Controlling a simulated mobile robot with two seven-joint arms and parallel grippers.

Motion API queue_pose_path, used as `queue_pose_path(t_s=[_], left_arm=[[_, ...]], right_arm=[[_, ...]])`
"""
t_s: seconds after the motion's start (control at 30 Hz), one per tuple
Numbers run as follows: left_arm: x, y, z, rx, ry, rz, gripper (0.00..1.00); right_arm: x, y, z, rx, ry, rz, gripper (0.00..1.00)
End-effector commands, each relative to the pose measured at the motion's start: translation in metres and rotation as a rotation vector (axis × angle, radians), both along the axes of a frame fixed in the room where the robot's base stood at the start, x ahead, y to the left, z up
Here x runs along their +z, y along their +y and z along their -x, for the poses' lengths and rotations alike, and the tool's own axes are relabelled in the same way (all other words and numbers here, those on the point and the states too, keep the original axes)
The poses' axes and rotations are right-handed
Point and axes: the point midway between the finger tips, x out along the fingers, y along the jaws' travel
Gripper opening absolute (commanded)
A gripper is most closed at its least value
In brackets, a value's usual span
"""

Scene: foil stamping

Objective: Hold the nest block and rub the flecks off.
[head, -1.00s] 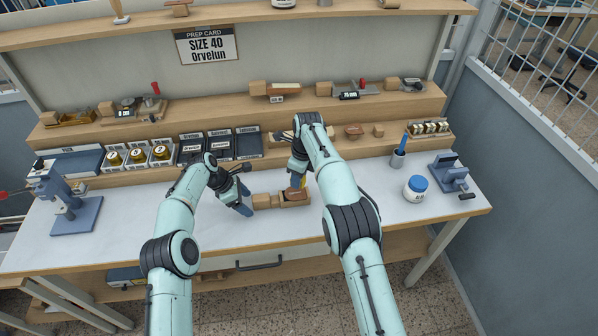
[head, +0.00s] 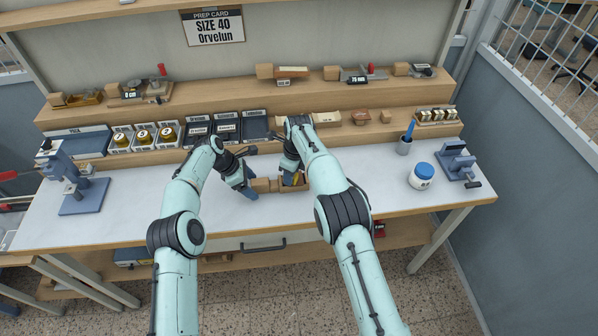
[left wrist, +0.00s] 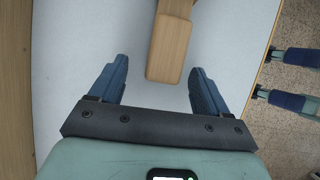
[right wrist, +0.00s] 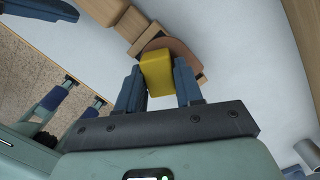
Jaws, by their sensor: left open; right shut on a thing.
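The wooden nest block (head: 262,185) lies on the white bench top, with a handle-like end towards my left gripper. My left gripper (head: 248,183) is open at that end. In the left wrist view, the block's end (left wrist: 165,60) reaches between the open fingers (left wrist: 158,68), clear of both. My right gripper (right wrist: 158,75) is shut on a yellow block (right wrist: 158,75), above a rounded brown piece (right wrist: 182,50) seated in the nest block. Whether the yellow block touches the brown piece is unclear. I cannot make out flecks.
Another press (head: 82,190) stands left. The front bench strip is clear.

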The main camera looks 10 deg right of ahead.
Motion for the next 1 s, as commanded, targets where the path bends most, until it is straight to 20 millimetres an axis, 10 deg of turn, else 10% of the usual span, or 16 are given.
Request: queue_pose_path(t_s=[0.4,1.0], left_arm=[[0.0,0.0,0.0,0.0,0.0,0.0,0.77],[0.0,0.0,0.0,0.0,0.0,0.0,0.77]], right_arm=[[-0.001,-0.044,-0.001,-0.004,0.005,0.003,0.11],[0.062,-0.042,-0.001,-0.002,0.0,0.002,0.11]])
